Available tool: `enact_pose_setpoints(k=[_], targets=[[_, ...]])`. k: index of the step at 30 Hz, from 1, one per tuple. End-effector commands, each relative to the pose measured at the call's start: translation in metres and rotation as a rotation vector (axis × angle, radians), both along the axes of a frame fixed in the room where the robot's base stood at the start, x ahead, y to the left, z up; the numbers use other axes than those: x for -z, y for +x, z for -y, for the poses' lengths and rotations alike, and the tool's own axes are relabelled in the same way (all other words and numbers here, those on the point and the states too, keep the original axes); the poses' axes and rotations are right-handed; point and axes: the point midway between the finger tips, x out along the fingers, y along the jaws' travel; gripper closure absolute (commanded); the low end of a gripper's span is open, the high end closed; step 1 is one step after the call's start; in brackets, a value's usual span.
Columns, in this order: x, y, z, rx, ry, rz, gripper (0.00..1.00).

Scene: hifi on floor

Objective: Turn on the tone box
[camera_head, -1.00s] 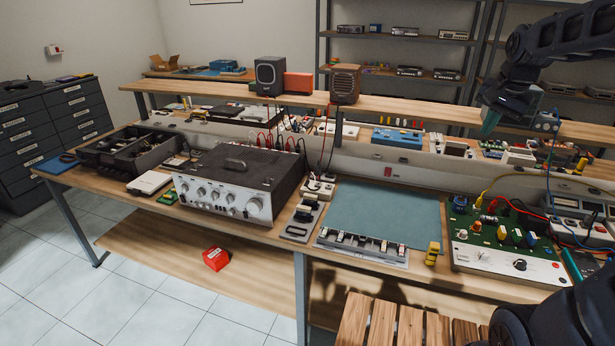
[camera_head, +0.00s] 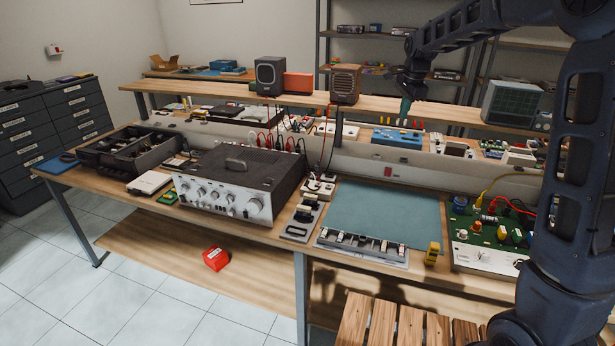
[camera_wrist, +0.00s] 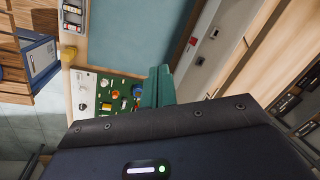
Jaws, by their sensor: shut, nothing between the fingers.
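No label reads as tone box, so I cannot tell which device it is. One candidate is the green circuit board (camera_head: 488,229) with a white knob panel (camera_head: 486,259) at the bench's right, partly behind my arm. The wrist view shows that board (camera_wrist: 120,92) and panel (camera_wrist: 84,95) beyond my fingertips.
A green mat (camera_head: 385,211) leaves clear bench room in the middle. A dark speaker (camera_head: 269,75) and brown speaker (camera_head: 345,83) stand on the raised shelf (camera_head: 236,97). A yellow block (camera_head: 432,253) sits near the front edge. A wooden slatted stool (camera_head: 383,325) stands in front.

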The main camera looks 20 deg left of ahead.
Motion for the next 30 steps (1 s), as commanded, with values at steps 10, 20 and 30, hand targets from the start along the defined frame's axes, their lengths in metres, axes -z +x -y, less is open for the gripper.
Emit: enact_pose_setpoints(k=[10, 20, 30], targets=[[0.047, 0.035, -0.099, 0.169, 0.006, -0.045, 1.00], [0.102, 0.048, -0.196, 0.331, 0.001, -0.073, 1.00], [0.168, 0.041, -0.295, 0.489, -0.007, -0.084, 1.00]])
